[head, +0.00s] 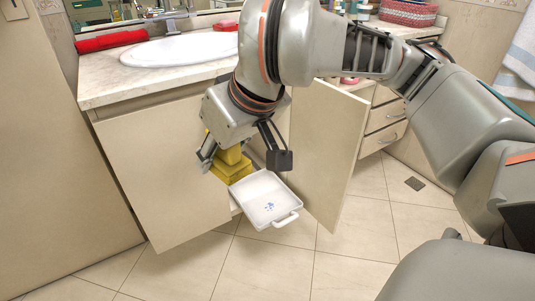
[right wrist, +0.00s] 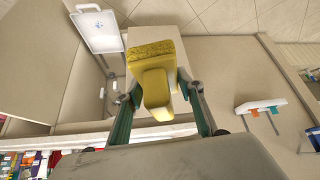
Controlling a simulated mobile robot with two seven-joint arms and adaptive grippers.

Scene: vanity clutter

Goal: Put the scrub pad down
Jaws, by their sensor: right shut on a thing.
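The scrub pad (head: 232,172) is a yellow block with a yellow grip on its back. My right gripper (head: 243,158) points down and is shut on that grip, in front of the vanity cabinet. In the right wrist view the scrub pad (right wrist: 152,62) sits between the two fingers of the right gripper (right wrist: 160,92). A white shallow tray with a handle (head: 268,208) is just right of and below the pad in the head view. Whether pad and tray touch, I cannot tell. My left gripper is not in view.
The cabinet's left door (head: 155,165) and open right door (head: 326,150) flank the pad. The counter (head: 110,85) above holds a sink (head: 180,49) and a red rolled towel (head: 110,40). Drawers (head: 385,125) stand at right. The tiled floor (head: 340,255) in front is clear.

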